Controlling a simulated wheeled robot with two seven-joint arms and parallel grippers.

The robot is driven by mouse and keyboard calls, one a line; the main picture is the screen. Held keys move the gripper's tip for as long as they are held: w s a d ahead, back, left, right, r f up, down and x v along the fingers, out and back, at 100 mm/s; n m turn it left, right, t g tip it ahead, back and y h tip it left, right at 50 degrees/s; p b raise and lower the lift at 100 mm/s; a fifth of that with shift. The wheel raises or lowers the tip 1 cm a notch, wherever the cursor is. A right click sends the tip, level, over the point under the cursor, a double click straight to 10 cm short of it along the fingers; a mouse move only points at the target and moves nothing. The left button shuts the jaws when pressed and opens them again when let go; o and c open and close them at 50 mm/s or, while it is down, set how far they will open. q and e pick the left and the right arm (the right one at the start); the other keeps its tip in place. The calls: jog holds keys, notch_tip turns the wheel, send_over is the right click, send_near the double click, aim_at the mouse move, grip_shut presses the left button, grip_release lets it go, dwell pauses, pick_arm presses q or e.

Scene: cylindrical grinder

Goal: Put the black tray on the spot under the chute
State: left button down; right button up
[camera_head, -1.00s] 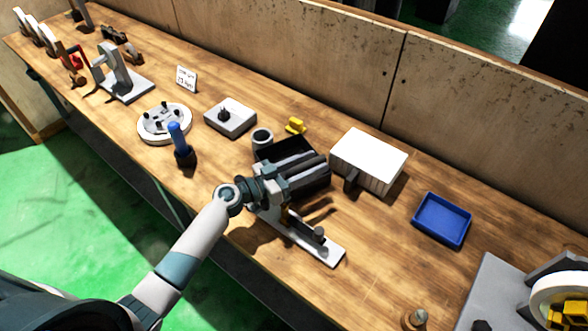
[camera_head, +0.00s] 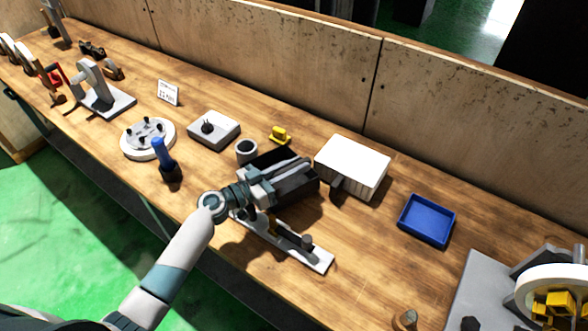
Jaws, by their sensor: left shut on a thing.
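The black tray (camera_head: 301,189) is in the middle of the camera_head view, over the wooden bench. My left gripper (camera_head: 290,172) reaches in from the left and is shut on the tray; its fingers cover part of the tray. I cannot tell whether the tray touches the bench. A white box with ribbed sides (camera_head: 352,165) stands just right of the tray, with a dark part low on its near side. I cannot identify the chute or the spot under it. My right gripper is not in view.
A grey bar-shaped fixture (camera_head: 305,254) lies just in front of the tray. A grey cup (camera_head: 246,150) and a yellow piece (camera_head: 280,135) are behind it. A blue tray (camera_head: 427,219) is further right. A grinder with yellow parts (camera_head: 550,295) stands at lower right. Bench between is clear.

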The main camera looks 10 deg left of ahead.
pick_arm(q)
notch_tip(320, 180, up, 8)
jog(key=p, duration=0.3)
jog(key=shift+f, duration=0.15)
dwell(0.3)
